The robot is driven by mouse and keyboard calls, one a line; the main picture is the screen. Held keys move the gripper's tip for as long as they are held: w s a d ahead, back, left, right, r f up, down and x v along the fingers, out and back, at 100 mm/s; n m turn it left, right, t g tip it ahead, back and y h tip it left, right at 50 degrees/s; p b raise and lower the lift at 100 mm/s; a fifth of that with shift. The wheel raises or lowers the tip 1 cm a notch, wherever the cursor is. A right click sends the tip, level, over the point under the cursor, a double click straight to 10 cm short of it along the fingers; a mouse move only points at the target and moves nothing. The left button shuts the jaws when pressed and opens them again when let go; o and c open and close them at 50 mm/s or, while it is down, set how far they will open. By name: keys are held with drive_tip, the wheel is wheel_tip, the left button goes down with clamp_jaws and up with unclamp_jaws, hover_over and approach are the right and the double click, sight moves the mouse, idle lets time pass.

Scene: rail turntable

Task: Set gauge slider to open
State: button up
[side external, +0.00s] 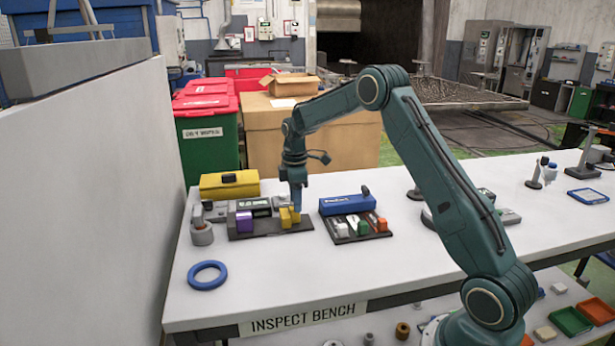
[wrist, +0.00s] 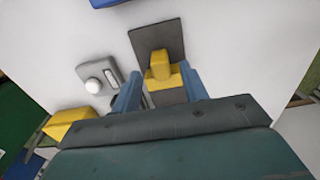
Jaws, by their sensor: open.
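My gripper (side external: 298,205) points down at the right end of a dark base plate (side external: 262,234) on the bench. A yellow stepped block (side external: 288,218) stands on that plate, beneath and beside the fingers. In the wrist view the blue fingers (wrist: 162,78) are apart, one on each side of the yellow block (wrist: 160,66); I cannot tell whether they touch it. A purple block (side external: 244,221) stands at the plate's left end. A grey unit with a small dark display (side external: 262,210) sits behind the blocks. No slider marking is readable, so I cannot tell which part is the slider.
A yellow case (side external: 229,184) lies behind the plate. A blue case (side external: 347,204) and a tray of small coloured blocks (side external: 340,240) stand to the right. A blue ring (side external: 207,275) lies front left, with clear bench (side external: 270,275) beside it. A grey wall (side external: 90,180) borders the left.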

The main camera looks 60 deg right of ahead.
wheel_tip(320, 180, up, 10)
idle(0.5)
drive_tip(key=shift+r, duration=0.1)
drive_tip(key=s+a+r+m+t, duration=0.3)
drive_tip(key=s+a+r+m, duration=0.1)
drive_tip(key=s+a+r, duration=0.9)
drive_tip(key=s+a+f+m+t, duration=0.1)
drive_tip(key=s+a+f, duration=0.1)
drive_tip(key=s, duration=0.4)
drive_tip(key=s+a+f+m, duration=0.2)
drive_tip(key=s+a, duration=0.1)
drive_tip(key=s, duration=0.4)
drive_tip(key=s+a+f+m+t, duration=0.1)
drive_tip(key=s+a+f+m, duration=0.1)
drive_tip(key=s, duration=0.4)
drive_tip(key=shift+s+a+t, duration=0.3)
drive_tip(key=shift+s+a, duration=0.1)
drive_tip(key=shift+a, duration=0.35)
